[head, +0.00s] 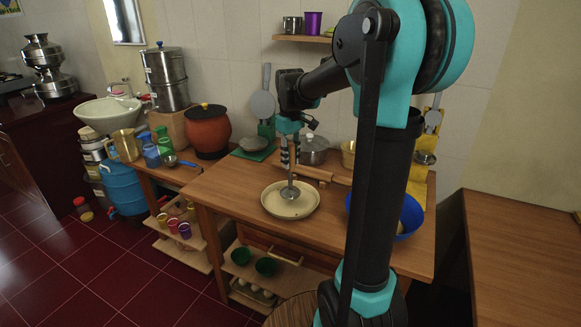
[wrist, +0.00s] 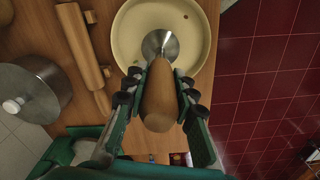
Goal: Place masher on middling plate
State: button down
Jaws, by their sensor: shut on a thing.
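The masher has a wooden handle (wrist: 158,97) and a round metal head (head: 290,192). My gripper (head: 289,150) is shut on the handle, and in the wrist view its fingers (wrist: 154,88) press on both sides of it. The masher hangs upright, head down. A round cream plate (head: 270,207) lies on the wooden table, directly under the head; it also shows in the wrist view (wrist: 130,48). The head (wrist: 161,44) appears over the inside of the plate. I cannot tell whether it touches the plate's surface.
A rolling pin (head: 325,175) and a lidded metal pot (head: 314,150) stand behind the plate. A blue bowl (head: 408,214) is at the right, partly behind my arm. A brown clay pot (head: 208,133) is at the left. The table's front left is clear.

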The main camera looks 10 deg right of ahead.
aim_at(291, 166)
jog(key=shift+f, duration=1.65)
jog(key=c, duration=1.2)
grip_release()
notch_tip(291, 166, up, 12)
jog(key=shift+r, duration=0.15)
